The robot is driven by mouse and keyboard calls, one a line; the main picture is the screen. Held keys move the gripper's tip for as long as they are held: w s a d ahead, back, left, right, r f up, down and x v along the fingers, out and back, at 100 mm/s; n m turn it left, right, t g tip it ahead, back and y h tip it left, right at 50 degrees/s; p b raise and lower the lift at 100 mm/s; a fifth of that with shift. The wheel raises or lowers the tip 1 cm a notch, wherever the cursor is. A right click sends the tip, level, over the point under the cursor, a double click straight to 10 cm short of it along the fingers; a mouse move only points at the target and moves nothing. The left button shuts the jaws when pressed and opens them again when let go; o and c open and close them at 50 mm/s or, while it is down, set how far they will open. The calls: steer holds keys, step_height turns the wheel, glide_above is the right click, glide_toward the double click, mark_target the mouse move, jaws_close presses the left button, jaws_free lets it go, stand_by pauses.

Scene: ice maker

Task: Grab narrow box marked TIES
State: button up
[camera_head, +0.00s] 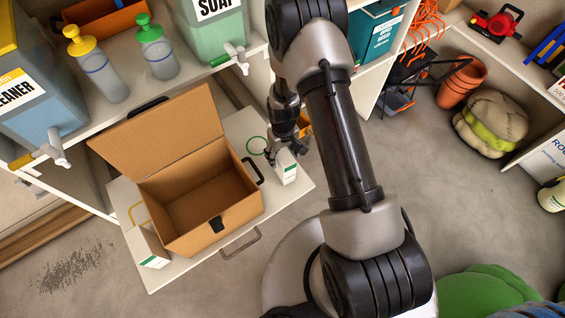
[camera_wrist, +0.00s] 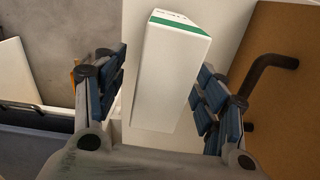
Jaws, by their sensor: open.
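A narrow white box (camera_head: 287,168) with a green label stands on the white drawer board, right of the brown case. In the wrist view the narrow white box (camera_wrist: 168,75) has a green band at its top edge and lies between my fingers. My gripper (camera_head: 284,148) is over this box, fingers spread; in the wrist view my gripper (camera_wrist: 162,80) is open with a finger on either side and visible gaps. A second white box (camera_head: 147,247) with a green mark stands left of the case. I cannot read TIES on either box.
The open brown case (camera_head: 200,208) has a raised lid and a black side handle, close to the narrow box. A green ring (camera_head: 257,146) lies near my gripper. The white board (camera_head: 195,265) is bare at the front. Dispensers and bottles (camera_head: 158,58) fill the shelf behind.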

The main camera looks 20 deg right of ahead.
step_height(320, 180, down, 5)
steer(key=shift+a+r+b, duration=0.1)
steer(key=shift+r+b, duration=0.05)
steer(key=shift+b, duration=0.6)
steer(key=shift+c, duration=0.4)
steer(key=c, duration=1.1)
steer(key=shift+r, duration=0.1)
steer(key=shift+c, duration=0.2)
